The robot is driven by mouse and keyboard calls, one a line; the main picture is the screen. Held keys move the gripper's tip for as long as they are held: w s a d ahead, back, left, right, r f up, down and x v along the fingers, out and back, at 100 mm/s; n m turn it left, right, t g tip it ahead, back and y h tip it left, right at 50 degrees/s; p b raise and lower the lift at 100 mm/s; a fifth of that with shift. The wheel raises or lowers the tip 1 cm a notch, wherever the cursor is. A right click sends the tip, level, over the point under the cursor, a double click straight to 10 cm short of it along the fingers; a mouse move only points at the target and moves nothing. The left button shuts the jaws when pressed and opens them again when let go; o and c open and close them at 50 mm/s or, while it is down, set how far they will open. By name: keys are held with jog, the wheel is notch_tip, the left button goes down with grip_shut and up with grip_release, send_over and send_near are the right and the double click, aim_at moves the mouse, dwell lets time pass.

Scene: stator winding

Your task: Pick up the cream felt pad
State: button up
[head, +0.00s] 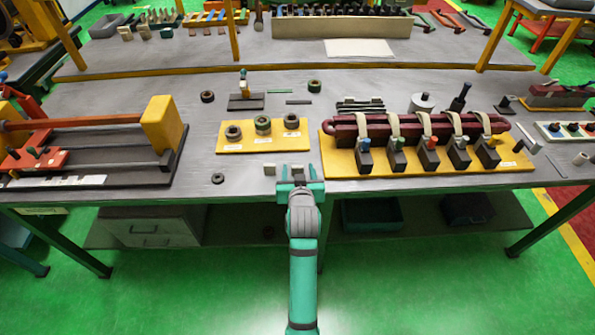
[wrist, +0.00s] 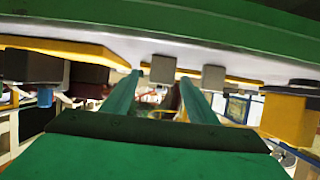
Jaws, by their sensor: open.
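My gripper (head: 298,180) is open at the front edge of the table, with nothing seen between its fingers. In the wrist view its two green fingers (wrist: 158,88) stand apart. I cannot tell whether either is the cream felt pad. The wrist picture appears upside down.
A yellow board (head: 262,146) with several rings lies beyond my gripper. To the right, a yellow base (head: 400,174) carries a dark red coil with cream bands. A red and yellow fixture (head: 163,128) stands left. A small dark ring (head: 217,178) lies near the front edge.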

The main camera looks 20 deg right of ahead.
jog(key=shift+w+a, duration=0.1)
jog(key=c, duration=1.1)
jog(key=shift+c, duration=0.5)
jog(key=shift+w+r, duration=0.1)
jog(key=shift+w, duration=0.05)
